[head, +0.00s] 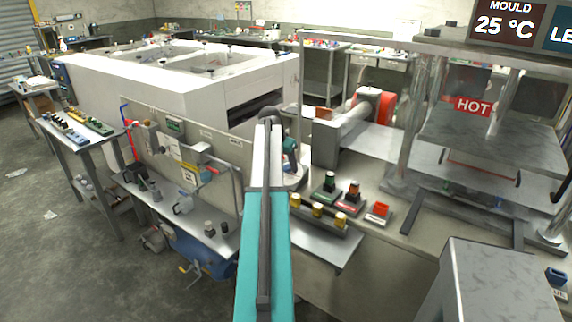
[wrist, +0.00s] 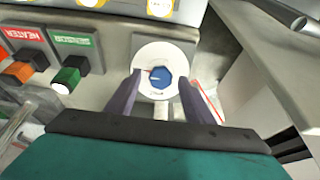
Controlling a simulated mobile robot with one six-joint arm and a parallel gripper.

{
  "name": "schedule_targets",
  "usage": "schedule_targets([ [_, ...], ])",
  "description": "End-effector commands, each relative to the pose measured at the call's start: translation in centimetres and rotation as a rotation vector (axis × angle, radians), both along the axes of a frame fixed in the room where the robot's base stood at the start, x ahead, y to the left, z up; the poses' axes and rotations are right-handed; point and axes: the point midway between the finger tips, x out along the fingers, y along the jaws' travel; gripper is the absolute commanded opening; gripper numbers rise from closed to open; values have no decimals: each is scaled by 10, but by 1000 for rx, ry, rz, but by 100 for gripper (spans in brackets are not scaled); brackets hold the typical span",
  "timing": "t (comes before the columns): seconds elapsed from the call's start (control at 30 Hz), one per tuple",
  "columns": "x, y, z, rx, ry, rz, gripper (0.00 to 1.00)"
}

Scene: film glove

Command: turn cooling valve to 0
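In the wrist view a blue knob (wrist: 161,77) sits at the centre of a round white dial (wrist: 150,54), with a small red mark at its left edge. I take it for the cooling valve; the dial's markings are too small to read. My gripper (wrist: 160,80) is open, with one dark finger on each side of the knob and gaps between the fingers and the knob. In the head view my gripper (head: 289,158) is small and dark at the far end of my teal and grey arm, and the dial below it is largely hidden.
In the head view a press with a HOT sign (head: 473,106) stands at right. Its MOULD display (head: 505,24) reads 25 °C.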

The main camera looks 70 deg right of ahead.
Motion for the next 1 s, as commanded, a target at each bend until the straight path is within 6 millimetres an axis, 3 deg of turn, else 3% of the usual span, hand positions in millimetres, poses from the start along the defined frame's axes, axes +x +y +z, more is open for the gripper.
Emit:
schedule_targets([
  [0.03,0,0,0,0,0,0,41],
  [0.23,0,0,0,0,0,0,7],
  [0.67,0,0,1,9,29,49,7],
  [1.0,2,0,1,37,131,232,7],
])
